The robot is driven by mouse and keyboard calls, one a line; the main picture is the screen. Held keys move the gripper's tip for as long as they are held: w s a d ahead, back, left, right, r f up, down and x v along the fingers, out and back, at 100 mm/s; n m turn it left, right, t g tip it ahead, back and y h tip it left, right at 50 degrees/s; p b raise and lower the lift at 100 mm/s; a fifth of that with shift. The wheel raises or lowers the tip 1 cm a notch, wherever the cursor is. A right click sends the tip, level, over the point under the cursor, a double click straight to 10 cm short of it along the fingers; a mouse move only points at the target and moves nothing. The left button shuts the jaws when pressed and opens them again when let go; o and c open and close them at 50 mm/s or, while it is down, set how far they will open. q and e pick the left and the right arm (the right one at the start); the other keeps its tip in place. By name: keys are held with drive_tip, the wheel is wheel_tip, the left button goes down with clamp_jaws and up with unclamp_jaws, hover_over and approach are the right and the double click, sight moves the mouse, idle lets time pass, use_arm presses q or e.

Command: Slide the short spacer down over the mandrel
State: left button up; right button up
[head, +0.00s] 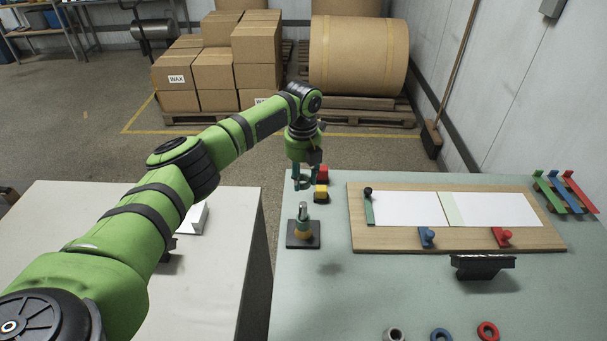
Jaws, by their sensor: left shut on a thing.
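The mandrel (303,213) stands upright on a dark square base (303,243), with an orange-yellow ring low around it. My left gripper (303,182) is above the mandrel's tip, pointing down. It is shut on a small teal piece, which I take to be the short spacer (303,184); the fingers partly hide it. The spacer looks apart from the mandrel and roughly over it, but exact alignment is too small to tell. My right gripper is not in view.
Red (322,174) and yellow (321,192) blocks stand close behind the mandrel. A wooden board (400,240) with white sheets lies to the right, a black holder (482,266) in front of it. Grey, blue (441,335) and red (488,331) rings lie at the front edge.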

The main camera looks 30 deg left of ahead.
sight(303, 204)
use_arm(q)
drive_tip(key=shift+d+f+b, duration=0.1)
drive_tip(key=shift+f+b, duration=1.5)
drive_tip(key=shift+f, duration=0.75)
drive_tip(key=shift+c, duration=0.5)
drive_tip(key=shift+f+b, duration=0.3)
drive_tip(key=shift+f, duration=0.25)
drive_tip(key=shift+p, duration=0.45)
drive_tip(key=shift+f+b, duration=1.45)
drive_tip(key=shift+f, duration=0.55)
drive_tip(key=o, duration=1.3)
drive_tip(key=shift+c, duration=0.2)
